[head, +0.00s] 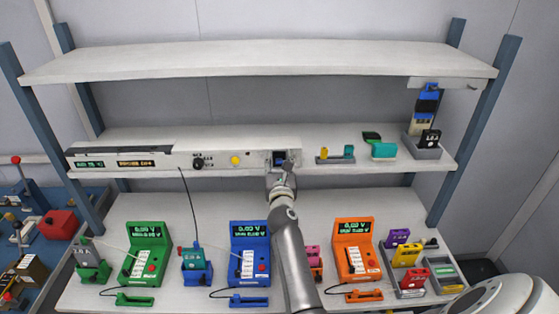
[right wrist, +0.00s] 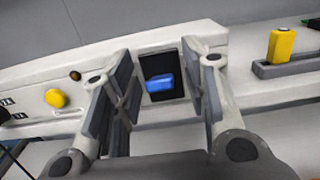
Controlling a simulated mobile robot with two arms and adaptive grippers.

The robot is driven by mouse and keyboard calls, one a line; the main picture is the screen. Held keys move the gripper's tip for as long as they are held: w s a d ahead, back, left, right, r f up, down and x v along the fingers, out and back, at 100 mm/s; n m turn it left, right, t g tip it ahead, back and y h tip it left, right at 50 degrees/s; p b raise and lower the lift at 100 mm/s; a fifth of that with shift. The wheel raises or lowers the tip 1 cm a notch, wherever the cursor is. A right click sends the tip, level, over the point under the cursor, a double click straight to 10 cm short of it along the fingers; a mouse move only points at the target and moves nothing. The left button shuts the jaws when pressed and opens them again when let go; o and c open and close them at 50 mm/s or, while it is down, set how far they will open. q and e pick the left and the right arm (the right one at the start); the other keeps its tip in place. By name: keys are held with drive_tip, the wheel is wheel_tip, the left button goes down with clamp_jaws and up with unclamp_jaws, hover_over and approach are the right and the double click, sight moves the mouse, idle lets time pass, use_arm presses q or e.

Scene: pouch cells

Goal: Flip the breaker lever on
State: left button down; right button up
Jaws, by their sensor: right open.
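The breaker lever (right wrist: 160,84) is a small blue block on a dark recessed plate (right wrist: 158,65) in the white panel. In the head view the dark breaker (head: 279,158) sits at the right end of the panel on the middle shelf. My right gripper (right wrist: 160,95) is open, with one finger on each side of the lever in the right wrist view. I see no contact between the fingers and the lever. In the head view the right gripper (head: 280,172) is just in front of the breaker and hides its lower part. My left gripper is not in view.
The panel has a yellow button (head: 235,160) and a black knob (head: 198,163) left of the breaker. A holder (head: 335,160) with yellow and teal pieces stands to its right. Green, blue (head: 250,252) and orange (head: 355,250) testers fill the bench below. The upper shelf (head: 260,60) is empty.

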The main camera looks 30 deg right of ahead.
sight(279, 161)
wheel_tip(279, 161, up, 10)
idle(0.6)
idle(0.4)
